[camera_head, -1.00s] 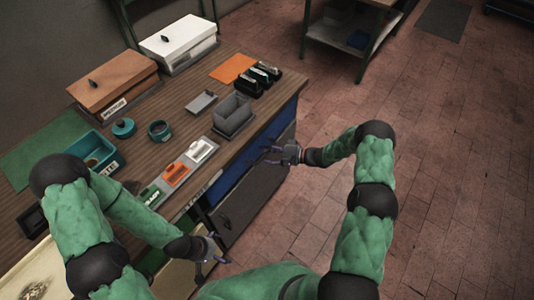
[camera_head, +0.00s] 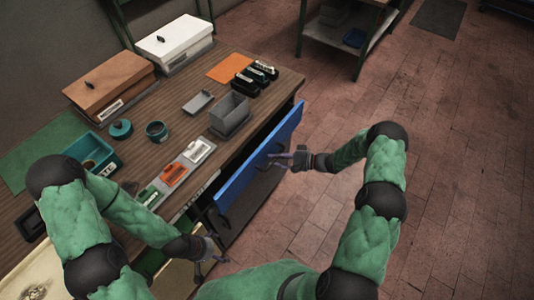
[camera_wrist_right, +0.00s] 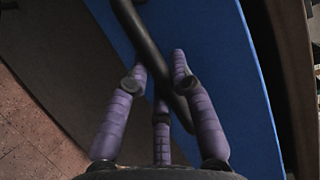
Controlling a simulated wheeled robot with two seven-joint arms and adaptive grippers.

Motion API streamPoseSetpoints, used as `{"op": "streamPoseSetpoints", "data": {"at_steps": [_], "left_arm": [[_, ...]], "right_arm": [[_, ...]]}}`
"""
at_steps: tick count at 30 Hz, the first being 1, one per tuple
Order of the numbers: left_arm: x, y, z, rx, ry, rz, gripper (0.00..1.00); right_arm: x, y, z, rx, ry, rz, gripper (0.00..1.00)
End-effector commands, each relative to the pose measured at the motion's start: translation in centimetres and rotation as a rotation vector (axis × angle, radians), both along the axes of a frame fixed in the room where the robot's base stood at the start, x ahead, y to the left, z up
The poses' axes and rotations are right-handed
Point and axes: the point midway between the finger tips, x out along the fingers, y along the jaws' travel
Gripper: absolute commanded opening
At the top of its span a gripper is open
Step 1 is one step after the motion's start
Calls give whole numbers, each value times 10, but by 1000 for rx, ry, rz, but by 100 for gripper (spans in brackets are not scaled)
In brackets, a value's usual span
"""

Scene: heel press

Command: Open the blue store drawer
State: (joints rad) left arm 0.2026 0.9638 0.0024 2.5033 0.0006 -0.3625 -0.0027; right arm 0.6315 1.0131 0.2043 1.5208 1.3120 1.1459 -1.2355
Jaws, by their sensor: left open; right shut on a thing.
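The blue store drawer (camera_head: 262,160) stands partly pulled out from the front of the wooden workbench. Its blue front is apart from the bench face. My right gripper (camera_head: 284,158) is at the drawer front, shut on its dark bar handle. In the right wrist view the purple fingers of this gripper (camera_wrist_right: 160,75) close around the black handle (camera_wrist_right: 135,30), with the blue front (camera_wrist_right: 225,70) behind it. My left gripper (camera_head: 214,252) is open and empty, low near the bench's front left end. The drawer's inside is mostly hidden from the head view.
The workbench top (camera_head: 190,125) holds a grey bin (camera_head: 230,112), a teal tray (camera_head: 98,150), a brown box (camera_head: 110,80), a white box (camera_head: 175,40) and several small items. A dark lower front (camera_head: 250,205) lies under the drawer. The tiled floor (camera_head: 320,205) to the right is clear.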

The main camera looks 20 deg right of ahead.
Motion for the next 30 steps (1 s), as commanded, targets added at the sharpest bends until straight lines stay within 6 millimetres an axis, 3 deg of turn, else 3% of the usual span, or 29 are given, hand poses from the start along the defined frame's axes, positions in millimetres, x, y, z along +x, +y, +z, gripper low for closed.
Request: {"op": "streamPoseSetpoints", "data": {"at_steps": [6, 15, 22, 30], "left_arm": [[0, 0, 2, 0, 0, 0, 99], [0, 0, -1, 0, 0, 0, 99], [0, 0, -3, 0, 0, 0, 99], [0, 0, -3, 0, 0, 0, 99]], "right_arm": [[-49, -39, -1, 1, 4, -6, 0], [-105, -83, -1, 0, 3, -5, 0], [-133, -104, -1, 0, 3, -2, 0], [-146, -113, -1, 1, 3, 0, 0]]}}
